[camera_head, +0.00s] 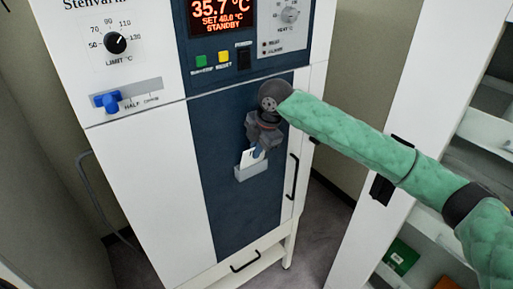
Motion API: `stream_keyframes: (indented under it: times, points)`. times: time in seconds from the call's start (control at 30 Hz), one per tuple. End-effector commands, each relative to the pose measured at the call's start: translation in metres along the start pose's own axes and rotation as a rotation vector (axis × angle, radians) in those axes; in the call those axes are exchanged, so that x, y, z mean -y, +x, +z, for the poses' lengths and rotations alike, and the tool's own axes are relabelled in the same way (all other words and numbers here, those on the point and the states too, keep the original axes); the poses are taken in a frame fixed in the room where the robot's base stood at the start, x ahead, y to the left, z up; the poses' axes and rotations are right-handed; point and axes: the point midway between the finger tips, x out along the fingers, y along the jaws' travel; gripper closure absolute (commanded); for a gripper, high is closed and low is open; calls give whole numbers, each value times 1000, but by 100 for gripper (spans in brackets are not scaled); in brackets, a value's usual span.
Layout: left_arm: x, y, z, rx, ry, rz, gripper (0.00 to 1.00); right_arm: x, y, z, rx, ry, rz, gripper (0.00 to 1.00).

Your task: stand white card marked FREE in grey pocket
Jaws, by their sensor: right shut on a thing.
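The white card (248,158) is upright, slightly tilted, at the grey pocket (252,171) on the dark blue door panel. Its lower part appears to be inside the pocket or right behind its front lip. No marking on the card can be read. My right gripper (259,150) comes from above, just over the pocket, and is shut on the card's upper right part, hiding some of it. My left gripper is not in view.
The white cabinet has a dial (115,43), a blue lever (107,101) and a lit display (221,15) above the panel. A black door handle (293,176) is close to the right of the pocket. Open shelving (480,130) stands at the right behind my green-sleeved arm.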

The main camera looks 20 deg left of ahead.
Motion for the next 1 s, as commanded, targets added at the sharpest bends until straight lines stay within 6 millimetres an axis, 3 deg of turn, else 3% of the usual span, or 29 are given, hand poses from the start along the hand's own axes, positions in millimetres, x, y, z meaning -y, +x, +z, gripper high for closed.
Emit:
stream_keyframes:
  times: [0.9,1.0]
  points:
    - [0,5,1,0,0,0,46,1,26,2,-1,0,-2,100]
    - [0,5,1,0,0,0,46,1,26,2,-1,0,-3,79]
